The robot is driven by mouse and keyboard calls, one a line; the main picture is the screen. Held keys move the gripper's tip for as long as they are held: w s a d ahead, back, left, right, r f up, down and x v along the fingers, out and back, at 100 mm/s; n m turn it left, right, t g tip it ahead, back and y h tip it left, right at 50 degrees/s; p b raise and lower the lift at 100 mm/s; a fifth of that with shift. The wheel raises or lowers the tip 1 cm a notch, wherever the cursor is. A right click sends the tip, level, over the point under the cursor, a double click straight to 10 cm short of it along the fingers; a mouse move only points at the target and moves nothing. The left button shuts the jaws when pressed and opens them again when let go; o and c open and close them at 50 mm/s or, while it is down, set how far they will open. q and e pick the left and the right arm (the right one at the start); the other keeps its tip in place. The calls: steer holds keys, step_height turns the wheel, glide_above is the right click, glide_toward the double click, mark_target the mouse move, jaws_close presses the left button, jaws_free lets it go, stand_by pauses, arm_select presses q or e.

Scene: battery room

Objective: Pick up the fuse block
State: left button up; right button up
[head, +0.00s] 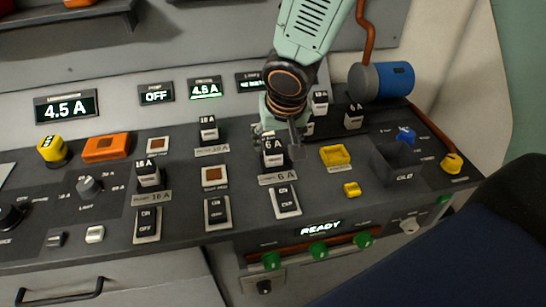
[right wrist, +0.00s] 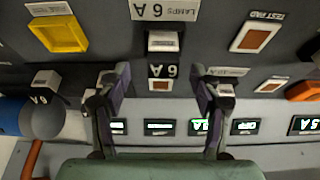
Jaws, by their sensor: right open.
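Several fuse blocks with white labels stand upright on the dark sloping panel. The 6 A fuse block (head: 273,157) above the lamps label is directly under my right gripper (head: 280,143). In the right wrist view this block (right wrist: 162,74) shows between the two spread fingers of my right gripper (right wrist: 160,70), with a gap on each side. The right gripper is open and holds nothing. Its wrist and fingers hide part of the block and the panel behind in the head view. My left gripper is not in view.
Fuse blocks at 10 A (head: 208,129) and 6 A (head: 354,117) stand nearby. A yellow square part (head: 335,155), an open dark bin (head: 398,160) and a blue cylinder (head: 388,78) lie right. Switches (head: 285,201) line the front. A lit display reads READY (head: 321,228).

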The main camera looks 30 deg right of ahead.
mark_target(274, 147)
steer(key=b+x, duration=0.2)
steer(key=x, duration=0.2)
steer(key=shift+w+a+f, duration=0.2)
steer(key=shift+f, duration=0.05)
steer(key=shift+w+d+f, duration=0.1)
steer(key=shift+w+f, duration=0.15)
steer(key=shift+s+d+r, duration=0.1)
steer(key=shift+c, duration=2.1)
steer(key=c, duration=0.9)
steer(key=shift+r, duration=0.1)
